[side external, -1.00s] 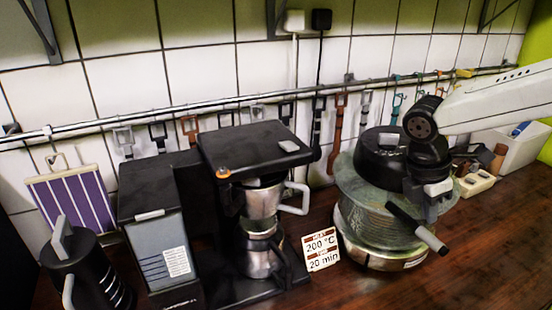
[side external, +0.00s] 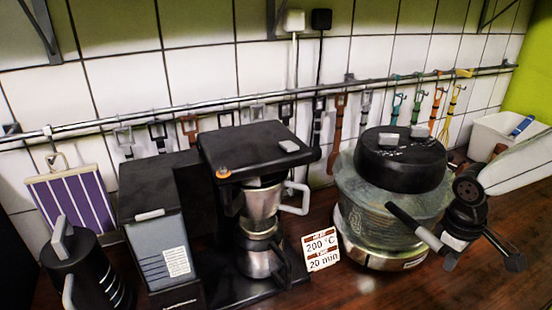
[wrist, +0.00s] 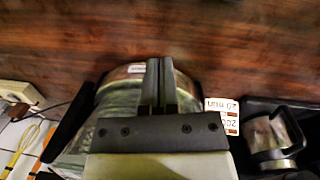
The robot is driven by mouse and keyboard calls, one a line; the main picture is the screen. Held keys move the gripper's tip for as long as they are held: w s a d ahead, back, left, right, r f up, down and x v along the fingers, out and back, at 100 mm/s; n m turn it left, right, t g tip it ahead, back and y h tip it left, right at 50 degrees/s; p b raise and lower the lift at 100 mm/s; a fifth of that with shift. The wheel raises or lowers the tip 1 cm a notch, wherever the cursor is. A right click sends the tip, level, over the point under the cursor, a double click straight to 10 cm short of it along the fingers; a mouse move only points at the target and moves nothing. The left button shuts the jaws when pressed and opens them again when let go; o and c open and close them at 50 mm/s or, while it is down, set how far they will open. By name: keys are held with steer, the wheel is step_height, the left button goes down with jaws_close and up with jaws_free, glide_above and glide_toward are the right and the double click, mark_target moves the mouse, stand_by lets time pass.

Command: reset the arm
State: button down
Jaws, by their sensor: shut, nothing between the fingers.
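My gripper (side external: 450,258) is at the right in the side external view, low beside the glass-sided pot (side external: 350,190) and close to the end of its dark handle (side external: 408,222). I cannot tell whether it touches the handle. In the wrist view my gripper's two grey fingers (wrist: 160,64) are together with nothing between them. The pot (wrist: 120,88) shows partly behind them in that view. It has a black lid (side external: 390,172) and stands on a metal base (side external: 372,256).
A black coffee maker (side external: 250,145) stands left of the pot, with a "200 °C, 20 min" card (side external: 321,249) between them. A white bin (side external: 490,135) stands at the back right. Utensils hang from the rail (side external: 220,103). The wooden counter (side external: 480,285) is bare at the front right.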

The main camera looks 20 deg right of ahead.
steer(key=shift+w+f+m+t+y, duration=0.25)
steer(key=shift+w+m+t, duration=0.25)
steer(key=shift+t, duration=0.3)
steer(key=shift+w+f+m+t+y, duration=0.1)
steer(key=shift+w+m+t+y, duration=0.2)
steer(key=shift+m+t, duration=0.35)
